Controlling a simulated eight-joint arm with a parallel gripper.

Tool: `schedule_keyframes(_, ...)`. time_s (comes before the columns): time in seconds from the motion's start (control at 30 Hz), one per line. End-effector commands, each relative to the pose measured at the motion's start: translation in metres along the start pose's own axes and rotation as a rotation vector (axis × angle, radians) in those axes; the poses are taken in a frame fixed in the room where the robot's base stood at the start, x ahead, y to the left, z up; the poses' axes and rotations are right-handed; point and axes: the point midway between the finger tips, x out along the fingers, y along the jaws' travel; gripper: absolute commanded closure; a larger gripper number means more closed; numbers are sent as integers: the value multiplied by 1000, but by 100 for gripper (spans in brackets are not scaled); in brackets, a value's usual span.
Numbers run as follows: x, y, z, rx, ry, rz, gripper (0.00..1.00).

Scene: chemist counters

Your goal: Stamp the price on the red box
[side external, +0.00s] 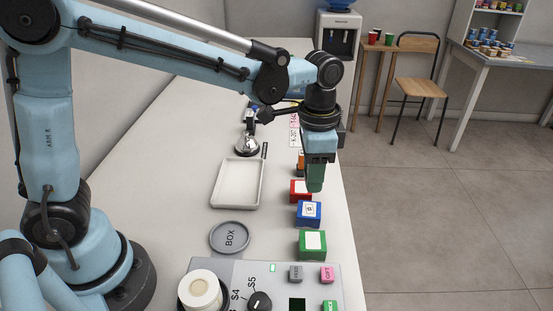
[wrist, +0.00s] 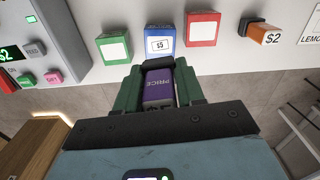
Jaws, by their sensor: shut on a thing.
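My gripper (side external: 315,186) is shut on a purple block marked PRICE (wrist: 157,84), held between its green fingers in the wrist view. The red box (side external: 296,186) sits on the counter, partly hidden behind my fingers in the side view. Its white label looks blank in the wrist view, where the box (wrist: 203,28) is up and right of the held block. The blue box (side external: 309,220) beside it bears a $5 mark on its label. The green box (side external: 312,252) has a blank label. Contact between the held block and any box cannot be told.
An orange block marked $2 (wrist: 259,33) stands past the red box. A white tray (side external: 215,201) and a grey dish marked BOX (side external: 230,250) lie left of the boxes. A grey machine (side external: 222,268) with dial and buttons is at the front. The counter's right edge is close.

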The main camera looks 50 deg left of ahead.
Motion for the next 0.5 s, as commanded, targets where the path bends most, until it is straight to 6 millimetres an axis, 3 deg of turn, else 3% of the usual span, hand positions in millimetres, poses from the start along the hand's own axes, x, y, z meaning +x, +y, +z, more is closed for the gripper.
schedule_keyframes(0.1, 0, 0, 0, 0, 0, 0, 82)
schedule_keyframes(0.13, 0, 0, 0, 0, 0, 0, 65)
schedule_keyframes(0.23, 0, 0, 0, 0, 0, 0, 80)
schedule_keyframes(0.37, 0, -7, 0, -4, 0, 0, 82)
schedule_keyframes(0.5, -1, -38, 4, -8, 0, 0, 82)
